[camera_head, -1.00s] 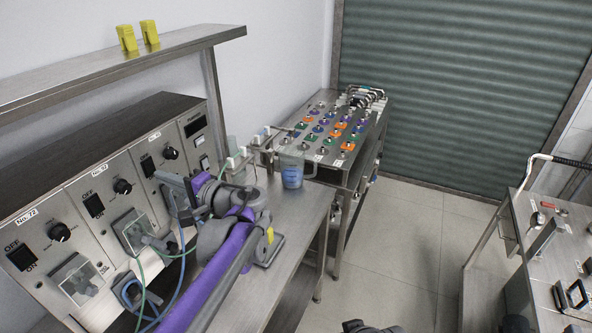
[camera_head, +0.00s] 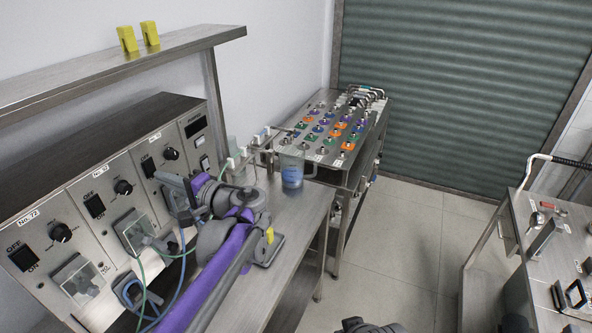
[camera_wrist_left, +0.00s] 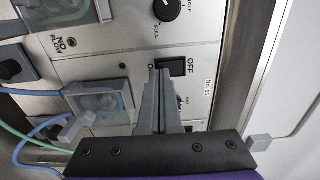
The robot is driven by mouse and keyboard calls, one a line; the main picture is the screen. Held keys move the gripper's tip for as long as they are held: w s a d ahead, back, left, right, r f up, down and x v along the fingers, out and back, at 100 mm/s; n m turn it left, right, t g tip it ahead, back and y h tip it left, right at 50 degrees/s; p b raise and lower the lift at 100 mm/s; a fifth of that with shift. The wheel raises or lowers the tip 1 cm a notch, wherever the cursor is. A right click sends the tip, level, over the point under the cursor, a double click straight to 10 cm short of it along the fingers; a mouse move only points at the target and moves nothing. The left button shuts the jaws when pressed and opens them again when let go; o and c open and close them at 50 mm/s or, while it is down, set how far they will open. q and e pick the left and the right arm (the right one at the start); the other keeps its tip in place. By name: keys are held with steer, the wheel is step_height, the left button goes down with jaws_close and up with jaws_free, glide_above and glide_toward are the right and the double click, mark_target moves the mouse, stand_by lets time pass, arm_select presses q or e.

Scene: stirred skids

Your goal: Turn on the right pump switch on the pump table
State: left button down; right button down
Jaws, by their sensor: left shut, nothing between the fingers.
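The steel pump panel (camera_head: 75,180) stands along the left of the table, with black OFF/ON rocker switches and round knobs. The right pump switch (camera_head: 148,166) is the black rocker nearest the panel's far end, left of its knob (camera_head: 171,154). My left gripper (camera_head: 163,178) is shut and empty. Its fingertips (camera_wrist_left: 160,74) lie over or just beside the switch's edge; I cannot tell whether they touch. Part of the ON marking is hidden by the fingers.
Clear boxes (camera_head: 133,231) with green and blue hoses stick out below the knobs. A beaker with blue liquid (camera_head: 291,172) stands at the table's far end. A shelf (camera_head: 110,75) with two yellow objects hangs above. Open floor (camera_head: 400,250) lies to the right.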

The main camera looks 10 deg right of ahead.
arm_select(q)
steer(key=shift+w+a, duration=0.1)
steer(key=shift+a, duration=0.05)
steer(key=shift+w+a, duration=0.35)
steer(key=shift+a, duration=0.05)
arm_select(e)
steer(key=shift+w+r, duration=0.1)
steer(key=shift+r, duration=0.1)
arm_select(q)
steer(key=shift+d, duration=0.1)
steer(key=shift+s+d, duration=0.45)
steer(key=shift+d, duration=0.1)
steer(key=shift+r, duration=0.15)
arm_select(e)
steer(key=shift+r, duration=0.2)
